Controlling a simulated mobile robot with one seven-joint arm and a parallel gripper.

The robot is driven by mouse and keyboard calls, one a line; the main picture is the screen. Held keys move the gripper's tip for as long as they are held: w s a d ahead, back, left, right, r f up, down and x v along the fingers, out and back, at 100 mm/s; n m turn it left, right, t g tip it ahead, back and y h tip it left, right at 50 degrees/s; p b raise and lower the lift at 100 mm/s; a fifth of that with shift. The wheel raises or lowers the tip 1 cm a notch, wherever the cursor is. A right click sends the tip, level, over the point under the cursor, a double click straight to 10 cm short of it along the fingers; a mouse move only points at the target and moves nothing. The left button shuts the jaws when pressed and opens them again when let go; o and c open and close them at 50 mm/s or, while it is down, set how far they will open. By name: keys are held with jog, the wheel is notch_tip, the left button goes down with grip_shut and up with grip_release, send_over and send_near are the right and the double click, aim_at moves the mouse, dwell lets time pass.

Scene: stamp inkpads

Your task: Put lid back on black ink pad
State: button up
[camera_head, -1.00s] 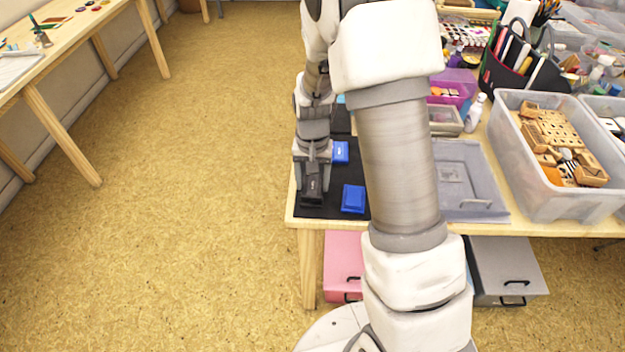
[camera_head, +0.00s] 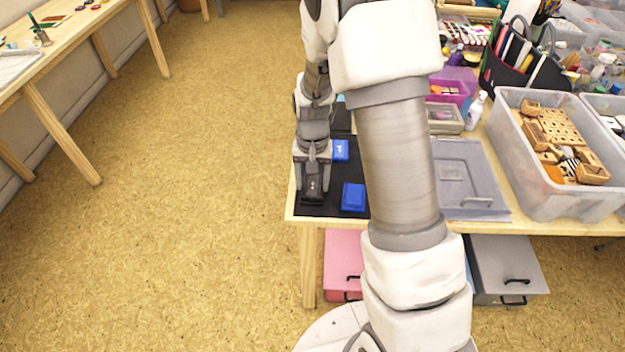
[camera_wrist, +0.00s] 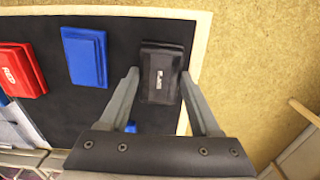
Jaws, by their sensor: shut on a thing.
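A black lid with a pale label (camera_wrist: 159,78) sits between the two fingers of my gripper (camera_wrist: 159,72), which is shut on its sides. In the head view the black lid (camera_head: 313,188) is under my gripper (camera_head: 313,178), low over the left front of the black mat. A dark edge shows past the lid's far side in the wrist view. It looks like part of the black ink pad, but black on black hides whether lid and pad touch.
A blue ink pad (camera_head: 353,197) lies right of the lid, and another blue one (camera_head: 340,150) lies behind. A red ink pad (camera_wrist: 22,70) shows in the wrist view. The black mat (camera_wrist: 115,25) reaches near the table's edge. A clear bin (camera_head: 560,205) stands at the right.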

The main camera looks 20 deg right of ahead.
jog(key=shift+f, duration=0.2)
dwell(0.5)
jog(key=o, duration=1.4)
jog(key=shift+r, duration=0.1)
jog(key=shift+r+p, duration=2.6)
jog(key=shift+r, duration=0.85)
grip_shut()
